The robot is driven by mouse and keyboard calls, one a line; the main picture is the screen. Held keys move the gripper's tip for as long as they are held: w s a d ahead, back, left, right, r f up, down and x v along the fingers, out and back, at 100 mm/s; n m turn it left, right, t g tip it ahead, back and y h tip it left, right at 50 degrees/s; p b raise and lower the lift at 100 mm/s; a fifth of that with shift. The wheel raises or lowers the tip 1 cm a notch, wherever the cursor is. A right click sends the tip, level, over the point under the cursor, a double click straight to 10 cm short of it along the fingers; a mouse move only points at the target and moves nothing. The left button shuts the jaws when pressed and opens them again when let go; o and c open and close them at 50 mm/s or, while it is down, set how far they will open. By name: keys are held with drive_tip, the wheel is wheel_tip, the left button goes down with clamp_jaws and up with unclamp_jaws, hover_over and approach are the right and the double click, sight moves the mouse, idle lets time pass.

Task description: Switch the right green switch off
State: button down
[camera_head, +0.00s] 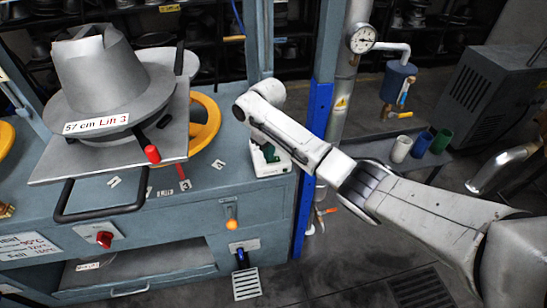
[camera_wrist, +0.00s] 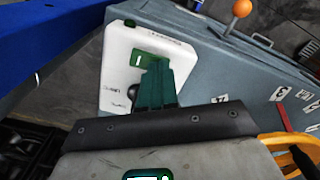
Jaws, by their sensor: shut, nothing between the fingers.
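A white switch box (camera_wrist: 117,72) stands on the machine's grey-blue top; it also shows in the head view (camera_head: 268,169), partly behind my arm. In the wrist view a green switch (camera_wrist: 141,59) is on its face, right beside my fingertips. Another small green part (camera_wrist: 130,22) sits at the box's edge. My gripper (camera_wrist: 160,68) has dark green fingers, shut and empty, over the box face. I cannot tell whether they touch the switch. The fingers hide part of the face, and the switch's position is unclear.
A grey hat form (camera_head: 100,65) on a press plate with a black handle stands at left, near a yellow wheel (camera_head: 205,125). A blue post (camera_head: 310,125) rises right of the box. An orange knob (camera_head: 231,224) is on the machine's front. Cups (camera_head: 420,143) stand on a bench at right.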

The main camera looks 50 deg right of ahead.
drive_tip(key=shift+r+p, duration=2.9)
drive_tip(key=shift+r, duration=0.3)
